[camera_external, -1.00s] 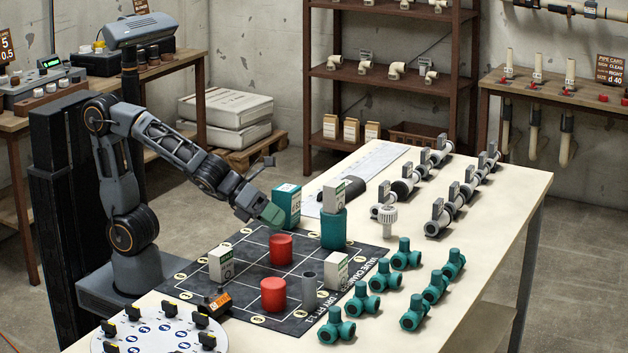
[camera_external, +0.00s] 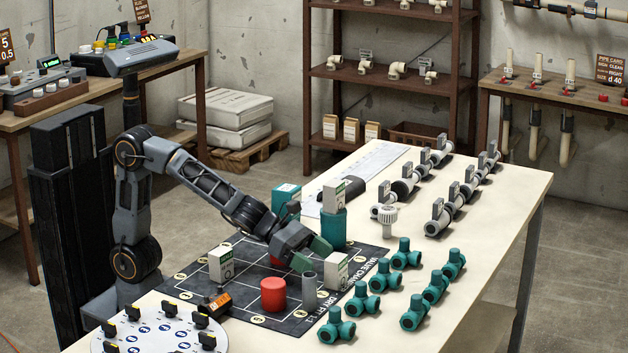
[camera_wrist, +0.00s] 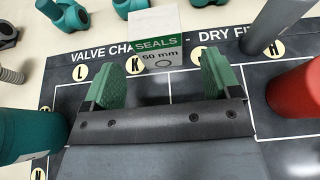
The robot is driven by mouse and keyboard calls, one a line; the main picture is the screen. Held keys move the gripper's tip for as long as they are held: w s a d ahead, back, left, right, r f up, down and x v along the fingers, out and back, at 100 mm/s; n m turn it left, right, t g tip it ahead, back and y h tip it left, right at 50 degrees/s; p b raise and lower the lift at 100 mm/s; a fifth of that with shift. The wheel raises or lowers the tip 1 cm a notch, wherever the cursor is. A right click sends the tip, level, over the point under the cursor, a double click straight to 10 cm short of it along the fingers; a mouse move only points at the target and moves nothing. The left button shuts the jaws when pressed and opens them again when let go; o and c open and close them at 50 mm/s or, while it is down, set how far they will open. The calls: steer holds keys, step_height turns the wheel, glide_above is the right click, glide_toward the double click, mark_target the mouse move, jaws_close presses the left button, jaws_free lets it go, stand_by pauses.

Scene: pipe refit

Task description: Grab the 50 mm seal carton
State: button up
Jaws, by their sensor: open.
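The 50 mm seal carton (camera_external: 336,272) is a white box with a green band, standing near the right edge of the black valve chart (camera_external: 190,287). In the wrist view the carton (camera_wrist: 155,22) reads "SEALS 50 mm" and stands just beyond the fingertips, roughly centred between them. My gripper (camera_external: 311,254) is open and low over the chart, to the left of the carton. Its green fingers (camera_wrist: 162,72) have only bare chart between them. The fingers look apart from the carton.
A grey cylinder (camera_external: 309,286) stands close beside the carton. Red cylinders (camera_external: 273,294) stand on the chart, one partly hidden by my gripper. A teal cylinder (camera_external: 334,230) bears another white carton (camera_external: 334,197). A third white carton (camera_external: 221,265) stands left. Teal valves (camera_external: 361,301) lie right.

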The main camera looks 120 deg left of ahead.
mark_target(336, 270)
steer(key=shift+x, duration=2.95)
steer(key=shift+r, duration=0.1)
steer(key=shift+c, duration=0.3)
steer(key=c, duration=1)
steer(key=shift+o, duration=0.2)
